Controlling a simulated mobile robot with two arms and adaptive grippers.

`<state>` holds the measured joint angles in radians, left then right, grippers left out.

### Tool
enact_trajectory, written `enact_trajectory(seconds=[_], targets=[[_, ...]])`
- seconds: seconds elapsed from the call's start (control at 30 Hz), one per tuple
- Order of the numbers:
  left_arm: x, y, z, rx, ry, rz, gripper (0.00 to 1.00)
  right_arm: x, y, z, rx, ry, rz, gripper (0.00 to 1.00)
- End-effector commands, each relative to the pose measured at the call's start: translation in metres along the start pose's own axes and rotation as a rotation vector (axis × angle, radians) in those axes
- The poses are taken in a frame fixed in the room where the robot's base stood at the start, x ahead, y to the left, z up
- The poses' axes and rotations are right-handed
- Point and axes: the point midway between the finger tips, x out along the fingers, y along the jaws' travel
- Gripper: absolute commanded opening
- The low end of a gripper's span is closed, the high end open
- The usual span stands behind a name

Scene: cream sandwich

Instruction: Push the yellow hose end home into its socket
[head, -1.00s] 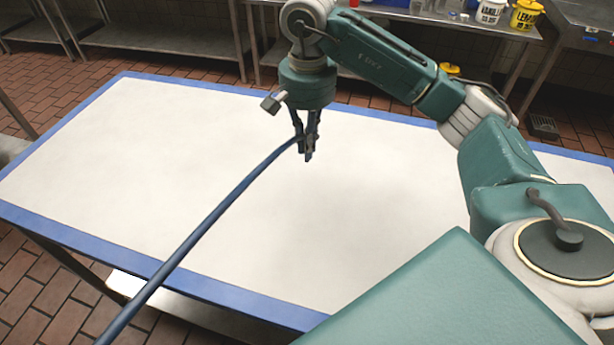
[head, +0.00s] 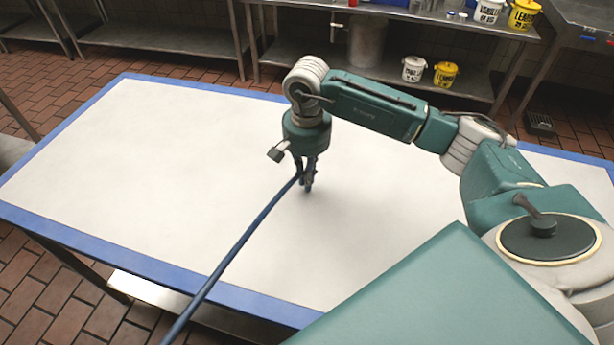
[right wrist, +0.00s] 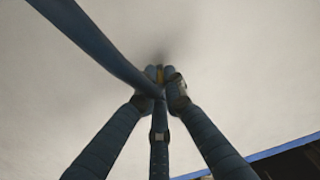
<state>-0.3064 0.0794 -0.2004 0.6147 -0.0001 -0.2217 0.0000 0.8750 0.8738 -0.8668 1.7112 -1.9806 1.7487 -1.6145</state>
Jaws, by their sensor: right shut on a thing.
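My right gripper (head: 308,186) points down over the white tabletop, right of the table's middle in the head view. It is shut on a dark blue hose (head: 228,262), which runs from the bottom edge up to the fingers. In the right wrist view, the hose (right wrist: 103,50) comes in from the top left and ends between the fingertips (right wrist: 160,88). A dark shadow lies on the white surface beyond the tips. I see no socket. My left gripper is out of view.
The white table (head: 130,150) has a blue rim and is otherwise bare. Behind it stand steel shelves (head: 400,22) with white and yellow buckets (head: 445,74). The tiled floor (head: 60,300) lies around the table.

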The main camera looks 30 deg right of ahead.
Motion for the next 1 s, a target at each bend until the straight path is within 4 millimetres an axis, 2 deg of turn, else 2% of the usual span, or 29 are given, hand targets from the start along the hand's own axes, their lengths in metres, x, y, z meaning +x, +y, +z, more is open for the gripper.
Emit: enact_trajectory(seconds=[0.07,0.1,0.2,0.57,0.6,0.73,1.0], targets=[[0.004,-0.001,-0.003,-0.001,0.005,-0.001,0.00,0.003,0.000,0.000,0.000,0.000,0.000,0.00],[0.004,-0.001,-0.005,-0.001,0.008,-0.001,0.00,0.003,0.000,0.000,0.000,0.000,0.000,0.11],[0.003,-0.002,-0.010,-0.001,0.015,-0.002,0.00,0.002,0.000,0.000,0.000,0.000,0.000,0.28],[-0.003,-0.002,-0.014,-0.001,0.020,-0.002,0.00,-0.003,0.000,0.000,0.000,0.000,0.000,0.28],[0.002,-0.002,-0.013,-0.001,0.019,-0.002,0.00,-0.005,-0.001,-0.001,0.000,0.001,-0.002,0.28],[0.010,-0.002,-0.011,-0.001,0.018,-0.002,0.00,-0.025,-0.001,-0.001,0.001,0.004,-0.004,0.28],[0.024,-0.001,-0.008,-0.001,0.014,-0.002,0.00,-0.085,-0.002,-0.001,0.000,0.003,-0.005,0.28]])
